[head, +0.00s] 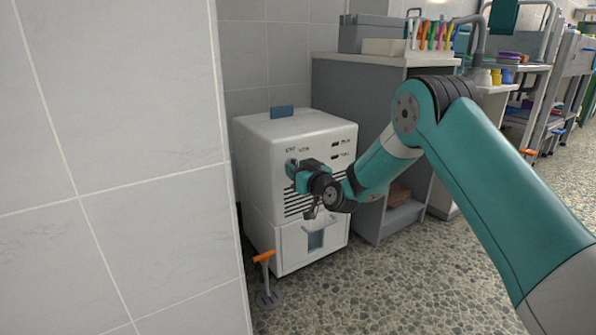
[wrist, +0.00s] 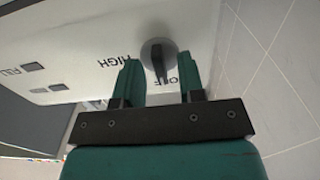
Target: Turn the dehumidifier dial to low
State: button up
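The white dehumidifier (head: 258,170) stands on the floor against the tiled wall. My gripper (head: 292,170) is at the upper left of its front face and hides most of the dial there. In the wrist view the round grey dial (wrist: 158,58) with a dark pointer bar lies between and just beyond my fingertips (wrist: 160,70). The fingers are apart, one on each side of the dial, with gaps visible. The bar lies roughly along the fingers, its near end beside the partly covered OFF label (wrist: 172,82). The HIGH label (wrist: 114,61) shows to the left. I cannot read LOW.
A tiled wall (head: 120,150) stands close on the left. A grey cabinet (head: 375,110) stands right of the dehumidifier. An orange-topped object (head: 264,257) stands on the floor in front of it. The speckled floor (head: 400,290) at the front is otherwise clear.

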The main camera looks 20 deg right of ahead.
grip_shut()
jog(key=shift+m+p, duration=0.3)
jog(key=shift+p, duration=0.05)
jog(key=shift+m+p, duration=3.3)
jog(key=shift+m, duration=0.7)
grip_release()
